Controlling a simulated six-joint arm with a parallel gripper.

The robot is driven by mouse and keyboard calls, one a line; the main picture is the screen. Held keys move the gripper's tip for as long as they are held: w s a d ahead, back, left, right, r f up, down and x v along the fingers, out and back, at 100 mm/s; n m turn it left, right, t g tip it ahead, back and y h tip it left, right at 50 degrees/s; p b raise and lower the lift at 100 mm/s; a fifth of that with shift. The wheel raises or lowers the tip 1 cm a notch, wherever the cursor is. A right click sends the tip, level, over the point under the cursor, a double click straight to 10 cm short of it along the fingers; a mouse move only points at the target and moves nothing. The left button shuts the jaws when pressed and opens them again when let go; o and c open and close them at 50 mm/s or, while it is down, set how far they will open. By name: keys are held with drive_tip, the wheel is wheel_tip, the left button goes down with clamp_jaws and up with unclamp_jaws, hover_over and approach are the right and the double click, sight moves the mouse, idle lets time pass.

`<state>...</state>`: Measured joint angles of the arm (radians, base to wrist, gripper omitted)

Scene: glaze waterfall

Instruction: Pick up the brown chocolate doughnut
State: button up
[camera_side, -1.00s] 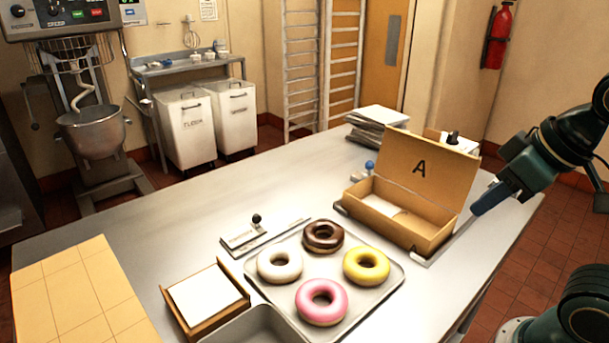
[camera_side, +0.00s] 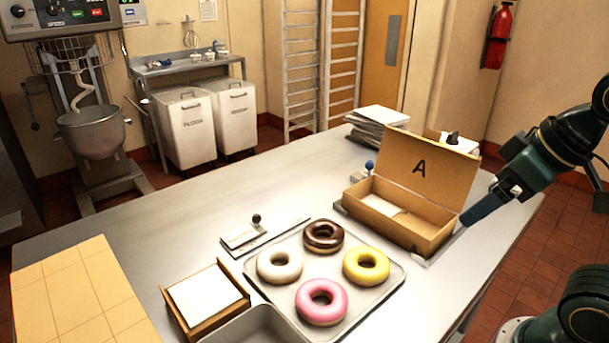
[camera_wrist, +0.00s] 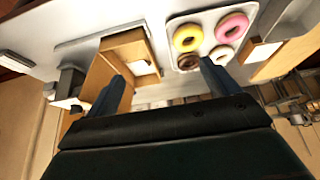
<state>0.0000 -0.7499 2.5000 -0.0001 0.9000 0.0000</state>
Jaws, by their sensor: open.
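The brown chocolate doughnut (camera_side: 323,237) lies on a metal tray (camera_side: 392,290) at the tray's back corner. It shares the tray with a white doughnut (camera_side: 280,266), a yellow doughnut (camera_side: 366,265) and a pink doughnut (camera_side: 321,301). My gripper (camera_side: 468,219) is at the right of the side view, beside the open box and well away from the doughnuts. In the wrist view my gripper (camera_wrist: 160,82) shows two fingers wide apart with nothing between them. There the chocolate doughnut (camera_wrist: 188,61) is partly hidden near the right finger.
An open cardboard box marked A (camera_side: 427,240) stands between my gripper and the tray. A blue-knobbed item (camera_side: 369,167) and stacked papers (camera_side: 377,124) are behind it. A flat tool with a black knob (camera_side: 257,230) and a paper holder (camera_side: 205,298) lie left of the tray. The table's left middle is clear.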

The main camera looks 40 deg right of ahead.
drive_tip(key=shift+o, duration=0.9)
drive_tip(key=w+f+n+t+y, duration=0.1)
drive_tip(key=w+f+n+y, duration=0.1)
drive_tip(key=w+f, duration=0.3)
drive_tip(key=w+a+f+n+t+y, duration=0.1)
drive_tip(key=w+f+n+y, duration=0.2)
drive_tip(key=w, duration=0.9)
drive_tip(key=shift+a+f+n, duration=0.15)
drive_tip(key=shift+f+n, duration=0.7)
drive_tip(key=shift+n, duration=0.05)
drive_tip(key=shift+w+f, duration=0.1)
drive_tip(key=shift+w, duration=0.1)
drive_tip(key=shift+x, duration=4.15)
drive_tip(key=shift+w+a, duration=0.1)
